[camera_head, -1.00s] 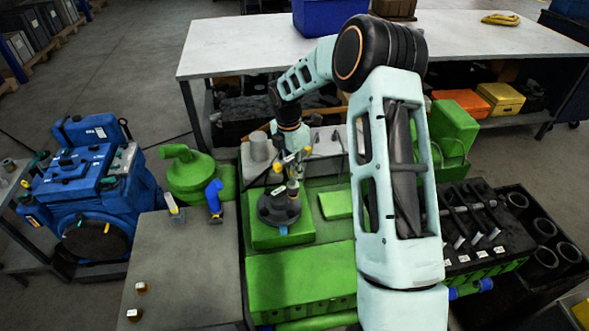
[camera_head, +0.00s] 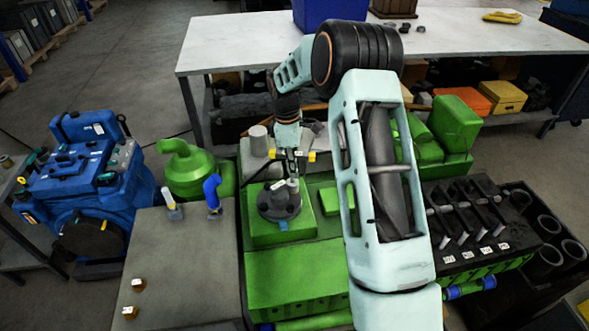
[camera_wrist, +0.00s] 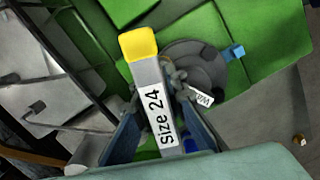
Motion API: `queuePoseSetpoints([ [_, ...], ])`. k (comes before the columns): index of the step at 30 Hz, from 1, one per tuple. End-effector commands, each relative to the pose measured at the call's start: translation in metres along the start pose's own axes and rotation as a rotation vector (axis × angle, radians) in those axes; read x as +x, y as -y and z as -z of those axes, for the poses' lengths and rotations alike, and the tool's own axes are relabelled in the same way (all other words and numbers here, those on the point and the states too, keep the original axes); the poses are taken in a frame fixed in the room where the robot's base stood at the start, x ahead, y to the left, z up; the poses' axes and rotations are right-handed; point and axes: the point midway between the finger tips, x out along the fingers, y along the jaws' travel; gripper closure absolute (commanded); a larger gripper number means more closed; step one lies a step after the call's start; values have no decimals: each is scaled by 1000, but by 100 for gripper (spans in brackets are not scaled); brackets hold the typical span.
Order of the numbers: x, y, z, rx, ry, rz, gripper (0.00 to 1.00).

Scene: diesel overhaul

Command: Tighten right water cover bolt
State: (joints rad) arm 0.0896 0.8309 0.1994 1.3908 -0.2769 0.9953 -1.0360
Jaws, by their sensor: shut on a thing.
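My gripper (camera_head: 290,168) is shut on a grey tool (camera_wrist: 160,112) marked "Size 24" with a yellow end. In the wrist view the tool lies between my two blue-grey fingers. Behind it is a round dark grey cover (camera_wrist: 190,66) on the green engine; a small tag on it is partly readable. In the head view the cover (camera_head: 279,205) is below my gripper. A blue bolt (camera_wrist: 236,51) sits at the cover's edge, apart from the tool in the wrist view; it also shows in the head view (camera_head: 283,225). The tool hides part of the cover.
A grey table (camera_head: 185,265) stands to the left, with a blue-topped piece (camera_head: 212,192) and two small brass-coloured parts (camera_head: 138,285). A green pipe fitting (camera_head: 188,165) is behind it. A black block (camera_head: 460,225) is at right. A long white bench (camera_head: 240,45) runs across the back.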

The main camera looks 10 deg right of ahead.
Motion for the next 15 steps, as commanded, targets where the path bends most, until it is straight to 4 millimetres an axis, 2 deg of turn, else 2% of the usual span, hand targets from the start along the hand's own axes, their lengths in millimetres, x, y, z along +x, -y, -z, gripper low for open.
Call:
queuePoseSetpoints([
  [15,-1,0,6,718,-18,60,100],
])
